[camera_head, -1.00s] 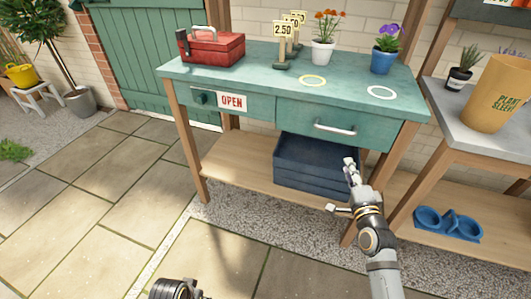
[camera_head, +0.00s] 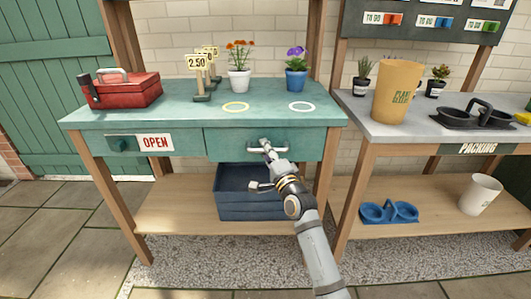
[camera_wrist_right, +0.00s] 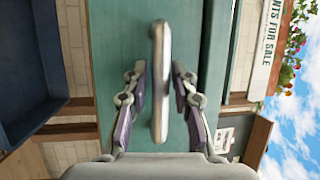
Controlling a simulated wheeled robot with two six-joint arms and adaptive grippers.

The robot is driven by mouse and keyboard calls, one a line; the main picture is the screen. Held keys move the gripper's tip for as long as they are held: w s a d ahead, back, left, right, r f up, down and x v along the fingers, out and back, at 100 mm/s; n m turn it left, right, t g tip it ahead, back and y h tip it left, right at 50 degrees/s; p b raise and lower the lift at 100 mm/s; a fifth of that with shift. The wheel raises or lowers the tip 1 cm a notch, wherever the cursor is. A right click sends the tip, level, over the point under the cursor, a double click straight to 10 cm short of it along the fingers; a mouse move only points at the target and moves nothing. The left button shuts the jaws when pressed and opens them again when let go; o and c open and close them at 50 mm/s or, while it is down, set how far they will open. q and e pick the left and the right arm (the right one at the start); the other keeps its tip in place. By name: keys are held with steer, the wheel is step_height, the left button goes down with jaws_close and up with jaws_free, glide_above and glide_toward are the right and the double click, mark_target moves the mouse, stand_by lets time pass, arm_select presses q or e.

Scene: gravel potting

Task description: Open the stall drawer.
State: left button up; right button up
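The stall drawer (camera_head: 223,147) is a green panel under the right half of the green stall table (camera_head: 150,112). Its front looks flush with the table frame. A silver bar handle (camera_head: 283,149) is on it; the handle also shows in the right wrist view (camera_wrist_right: 160,85). My right gripper (camera_head: 259,165) is at the drawer front. In the wrist view, my right gripper's fingers (camera_wrist_right: 158,72) are apart, one on each side of the handle, with gaps to it. My left gripper is out of view.
A navy crate (camera_head: 250,210) sits on the lower shelf beneath the drawer. A red toolbox (camera_head: 124,92), price signs (camera_head: 202,80) and two potted flowers (camera_head: 239,80) stand on the table. A grey packing table (camera_head: 360,118) is at the right.

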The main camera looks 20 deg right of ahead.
jaws_close()
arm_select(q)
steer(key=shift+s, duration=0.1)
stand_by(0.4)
